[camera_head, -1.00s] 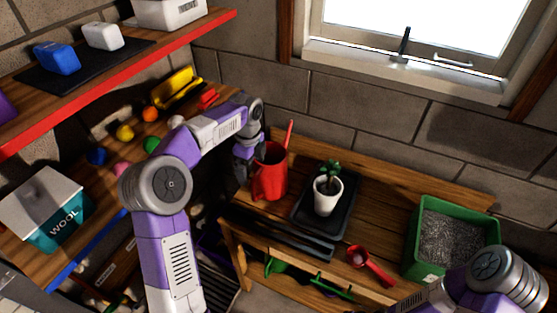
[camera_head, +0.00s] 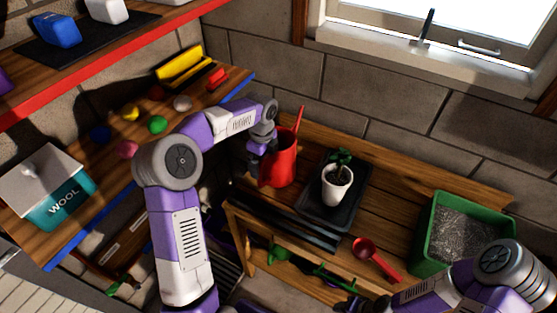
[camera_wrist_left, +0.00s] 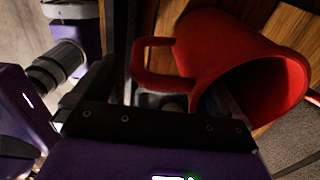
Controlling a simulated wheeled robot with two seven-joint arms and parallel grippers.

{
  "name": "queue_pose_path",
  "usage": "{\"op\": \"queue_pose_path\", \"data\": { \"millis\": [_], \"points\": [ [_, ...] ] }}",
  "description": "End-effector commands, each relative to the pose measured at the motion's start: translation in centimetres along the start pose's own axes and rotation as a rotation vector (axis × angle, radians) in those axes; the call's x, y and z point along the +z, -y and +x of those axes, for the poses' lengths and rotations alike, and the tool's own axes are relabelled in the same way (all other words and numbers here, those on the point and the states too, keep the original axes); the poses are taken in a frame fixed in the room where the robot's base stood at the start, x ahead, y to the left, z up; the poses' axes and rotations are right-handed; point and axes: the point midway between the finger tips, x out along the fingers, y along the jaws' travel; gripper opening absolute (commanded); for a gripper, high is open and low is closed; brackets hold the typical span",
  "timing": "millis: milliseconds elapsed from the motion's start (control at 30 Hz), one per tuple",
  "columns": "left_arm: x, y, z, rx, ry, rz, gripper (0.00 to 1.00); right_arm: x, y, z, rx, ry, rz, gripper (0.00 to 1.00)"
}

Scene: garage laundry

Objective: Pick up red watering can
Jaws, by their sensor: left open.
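The red watering can (camera_head: 282,158) stands at the left end of the wooden workbench, its thin spout pointing up. In the left wrist view the can (camera_wrist_left: 215,45) shows close up, with its round opening to the right and its handle toward my gripper. My left gripper (camera_head: 262,158) is at the left side of the can. In the wrist view its jaws (camera_wrist_left: 175,95) are apart, with the handle between them; whether they touch it I cannot tell. My right gripper (camera_head: 350,304) is a dark shape at the bottom edge, partly cut off.
A white potted plant (camera_head: 337,184) on a black tray (camera_head: 312,207) stands right of the can. A red scoop (camera_head: 376,259) and a green bin (camera_head: 432,232) are farther right. The wooden shelf (camera_head: 205,98) with balls and a wool box (camera_head: 62,205) lies left.

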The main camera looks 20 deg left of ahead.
Motion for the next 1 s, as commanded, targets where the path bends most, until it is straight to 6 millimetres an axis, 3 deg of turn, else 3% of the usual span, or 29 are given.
{"op": "queue_pose_path", "data": {
  "millis": [67,633,867,1000],
  "points": [
    [0.0,0.0,-0.1,0.0,0.0,0.0,0.97,0.0,0.0,0.0,0.0,0.0,0.0,0.51],
    [0.0,0.0,-0.1,-0.001,0.0,0.001,0.1,0.0,0.0,0.0,0.0,0.0,0.0,0.51],
    [0.0,0.2,-0.4,-0.007,0.0,0.001,0.09,0.0,0.0,-0.1,0.0,0.0,0.0,0.51],
    [-0.1,0.2,-1.5,-0.009,0.001,0.001,0.09,0.0,0.1,-0.4,0.0,0.0,0.0,0.51]
  ]
}}
